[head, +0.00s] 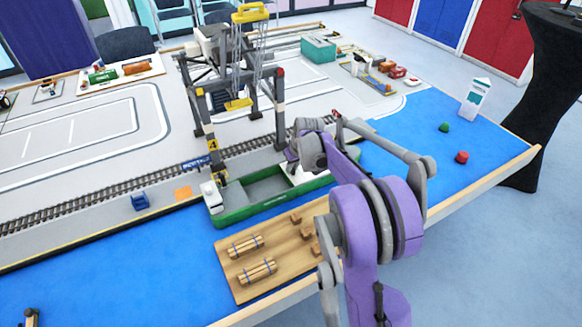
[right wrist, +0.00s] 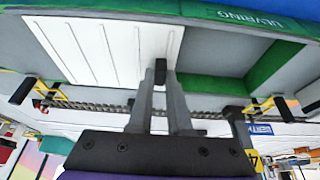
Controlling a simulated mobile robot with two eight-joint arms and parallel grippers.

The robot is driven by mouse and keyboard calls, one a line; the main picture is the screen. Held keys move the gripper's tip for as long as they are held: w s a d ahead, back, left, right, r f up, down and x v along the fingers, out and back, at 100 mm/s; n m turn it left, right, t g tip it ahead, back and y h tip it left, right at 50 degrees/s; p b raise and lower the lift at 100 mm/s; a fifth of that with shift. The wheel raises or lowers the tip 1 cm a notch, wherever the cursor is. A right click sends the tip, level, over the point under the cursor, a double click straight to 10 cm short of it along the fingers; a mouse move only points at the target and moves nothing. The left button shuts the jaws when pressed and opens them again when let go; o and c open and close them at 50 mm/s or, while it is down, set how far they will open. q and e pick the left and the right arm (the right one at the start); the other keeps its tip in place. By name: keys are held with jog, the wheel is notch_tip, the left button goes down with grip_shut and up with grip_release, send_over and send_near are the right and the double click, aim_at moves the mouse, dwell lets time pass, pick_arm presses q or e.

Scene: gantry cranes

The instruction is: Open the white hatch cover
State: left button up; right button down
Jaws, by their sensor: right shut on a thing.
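The white hatch cover (right wrist: 95,50) is a ribbed panel on the green ship in the right wrist view. In the head view a strip of the white hatch cover (head: 306,177) shows at the right part of the ship (head: 262,210), partly hidden by my right arm. My right gripper (right wrist: 160,72) has its fingers closed on a small dark handle (right wrist: 160,65) at the cover's edge. In the head view my wrist is over the ship and the fingertips are hidden. Beside the cover, an uncovered grey hold with green walls shows.
A gantry crane (head: 232,85) stands over the rails behind the ship. A wooden board (head: 240,283) with bundled logs and small blocks lies in front. A white carton (head: 475,100), a green piece (head: 444,127) and a red piece (head: 461,157) stand at the right.

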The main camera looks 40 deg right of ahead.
jog(key=c, duration=0.8)
grip_release()
jog(key=shift+c, duration=0.2)
jog(key=shift+r, duration=0.1)
jog(key=v, duration=1)
jog(key=shift+s+r+p, duration=0.2)
jog(key=shift+r+p, duration=0.05)
jog(key=shift+p, duration=0.15)
jog(key=shift+a, duration=0.1)
jog(key=s+a+n+p, duration=0.1)
jog(key=s+a, duration=0.3)
jog(key=a, duration=0.4)
jog(key=s+a+r+p, duration=0.1)
jog(key=s+a+p, duration=0.1)
jog(key=s+a, duration=0.45)
jog(key=s+a+n+p, duration=0.1)
jog(key=s+a, duration=0.2)
jog(key=a, duration=0.6)
jog(key=s+a+f+t+y+p, duration=0.1)
jog(key=s+a+f, duration=0.2)
jog(key=s+a, duration=0.2)
jog(key=s, duration=0.2)
jog(key=shift+s+a+f+n, duration=0.2)
jog(key=shift+s+n, duration=0.1)
jog(key=shift+s, duration=0.1)
